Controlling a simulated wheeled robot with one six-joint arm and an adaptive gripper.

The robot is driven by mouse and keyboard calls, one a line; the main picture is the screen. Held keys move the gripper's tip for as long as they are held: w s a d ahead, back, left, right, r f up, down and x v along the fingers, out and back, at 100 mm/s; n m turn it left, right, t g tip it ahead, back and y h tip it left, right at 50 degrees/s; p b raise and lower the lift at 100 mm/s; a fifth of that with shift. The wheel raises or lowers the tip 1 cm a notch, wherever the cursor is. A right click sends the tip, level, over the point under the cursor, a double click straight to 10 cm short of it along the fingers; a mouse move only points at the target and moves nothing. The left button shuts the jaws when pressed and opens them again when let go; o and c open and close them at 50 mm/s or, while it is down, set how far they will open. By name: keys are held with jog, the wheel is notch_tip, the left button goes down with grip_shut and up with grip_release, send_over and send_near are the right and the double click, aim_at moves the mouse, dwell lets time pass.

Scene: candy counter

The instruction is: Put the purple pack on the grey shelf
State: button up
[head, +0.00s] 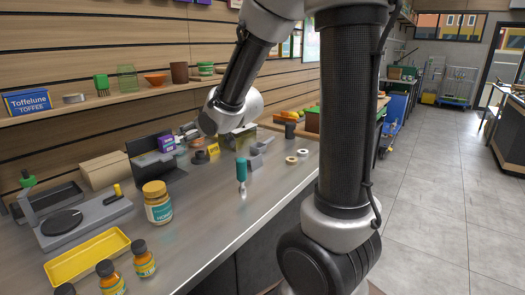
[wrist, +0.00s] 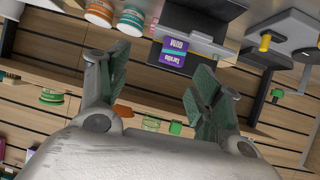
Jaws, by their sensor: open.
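The purple pack (head: 166,143) with pale lettering is at the right end of a dark grey shelf (head: 140,146) on the counter. In the wrist view the pack (wrist: 174,52) shows against the edge of the grey shelf (wrist: 212,14); I cannot tell whether it rests on it or stands just behind it. My gripper (wrist: 147,72) is open, with nothing between its fingers. The pack appears beyond the fingertips, nearer the right finger, and apart from them. In the head view my fingers are hidden or too small to make out behind my wrist.
A yellow-lidded jar (head: 157,202), a yellow tray (head: 87,256) and a teal-handled tool (head: 241,178) stand on the counter. Several tubs and a dark roll (head: 200,157) are close to the pack. A wooden wall shelf (head: 120,97) runs behind. The counter's middle front is clear.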

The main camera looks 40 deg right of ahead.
jog(key=s+d+m+g+h, duration=0.1)
jog(key=s+d+g, duration=0.1)
jog(key=s, duration=0.8)
jog(key=s+d+r+m+g+h, duration=0.1)
jog(key=s+d+g, duration=0.2)
jog(key=s, duration=0.7)
jog(key=s+d+m+g, duration=0.1)
jog(key=s+d+g, duration=0.1)
jog(key=s, duration=0.9)
jog(key=shift+d+r+g+h, duration=0.4)
jog(key=shift+d, duration=0.4)
